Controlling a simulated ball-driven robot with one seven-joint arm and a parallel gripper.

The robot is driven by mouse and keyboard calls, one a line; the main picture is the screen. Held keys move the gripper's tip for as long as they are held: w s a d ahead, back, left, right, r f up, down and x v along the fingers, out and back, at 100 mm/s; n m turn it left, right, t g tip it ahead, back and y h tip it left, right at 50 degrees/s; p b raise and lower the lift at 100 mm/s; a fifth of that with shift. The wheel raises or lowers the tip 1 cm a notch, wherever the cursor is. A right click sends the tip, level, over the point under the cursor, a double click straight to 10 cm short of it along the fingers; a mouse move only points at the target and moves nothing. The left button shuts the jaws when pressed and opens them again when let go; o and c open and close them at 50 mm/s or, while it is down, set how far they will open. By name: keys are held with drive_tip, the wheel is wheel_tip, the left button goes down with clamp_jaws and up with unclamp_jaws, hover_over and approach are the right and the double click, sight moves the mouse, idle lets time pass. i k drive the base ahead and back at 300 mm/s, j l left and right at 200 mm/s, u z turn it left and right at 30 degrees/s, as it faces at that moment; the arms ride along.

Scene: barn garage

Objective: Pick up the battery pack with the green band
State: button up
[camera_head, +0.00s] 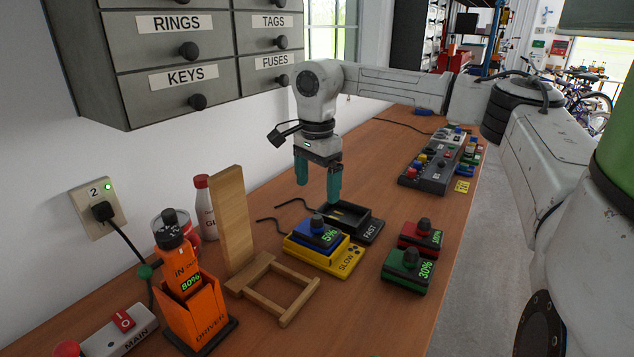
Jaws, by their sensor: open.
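The battery pack with the green band (404,273) lies on the workbench, right of centre, with a dark knob on top and a display reading 30%. A red-banded pack (421,239) reading 100% stands just behind it. My gripper (318,185) points down, open and empty, above and behind the black FAST charger (362,228), left of and higher than the green-banded pack. A blue-banded pack (315,235) reading 5% sits on the yellow SLOW charger (330,261).
An orange driver holder (200,312) holds an orange tool marked 80%. A wooden frame (285,310) with an upright board lies at left front. A grey control panel (435,170) stands farther back. Wall drawers (190,60) hang upper left. The bench's right edge is near the packs.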

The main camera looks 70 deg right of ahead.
sight(407, 271)
drive_tip(key=k, duration=1.5)
